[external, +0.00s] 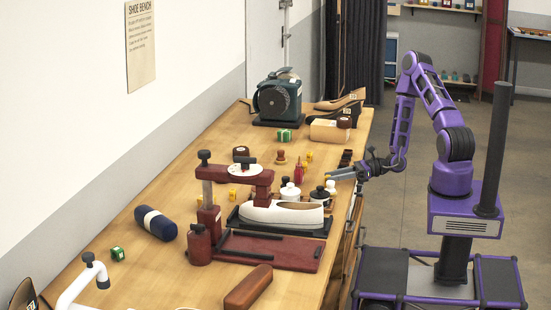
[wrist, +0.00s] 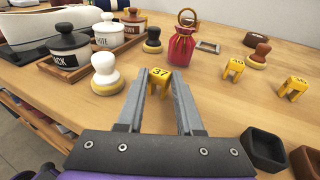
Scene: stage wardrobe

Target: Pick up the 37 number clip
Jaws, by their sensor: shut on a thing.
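The yellow clip marked 37 (wrist: 159,81) is between the fingertips of my gripper (wrist: 161,90) in the wrist view. The two fingers close on its sides, with its number facing up. Whether the clip touches the bench top cannot be told. In the external view my gripper (external: 343,174) reaches over the right edge of the bench, and the clip is too small to make out there. Two other yellow number clips, one at the middle right (wrist: 233,69) and one at the far right (wrist: 293,87), stand apart on the wood in the wrist view.
A red pouch (wrist: 181,46) stands just beyond my gripper. A white-topped brush (wrist: 106,74) and lidded pots, one black-lidded (wrist: 69,50), are to the left. Dark open trays (wrist: 264,146) lie at the right.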

